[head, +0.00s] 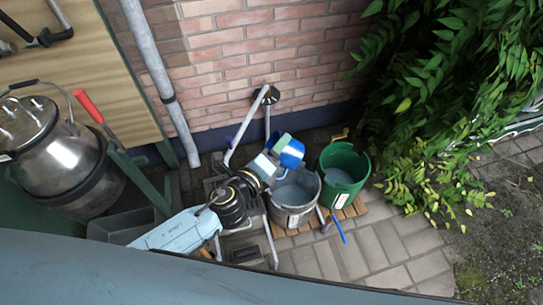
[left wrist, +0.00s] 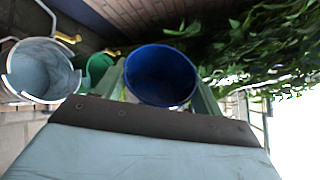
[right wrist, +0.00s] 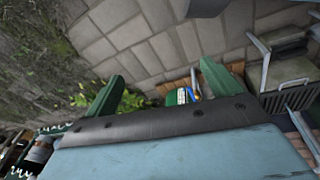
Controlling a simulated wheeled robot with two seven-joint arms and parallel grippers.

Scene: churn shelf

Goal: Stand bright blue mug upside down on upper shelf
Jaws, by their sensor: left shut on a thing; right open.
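The bright blue mug (head: 292,155) is held up in front of the brick wall, above the metal bucket. My left gripper (head: 276,154) is shut on it. In the left wrist view the mug (left wrist: 160,78) sits between the fingers with its open mouth facing the camera, so I look into its dark blue inside. Its handle cannot be made out. My right gripper (right wrist: 162,85) is open and empty; it shows only in the right wrist view, over paving. I cannot tell for sure which surface is the upper shelf; a light wooden board (head: 85,60) is at the upper left.
A metal bucket (head: 283,218) and a green bucket (head: 360,185) stand on wooden slats below the mug. A steel churn (head: 60,150), a green post and a red-handled tool (head: 87,105) are at the left. A pipe (head: 160,75) runs down the wall. Leaves hang at the right.

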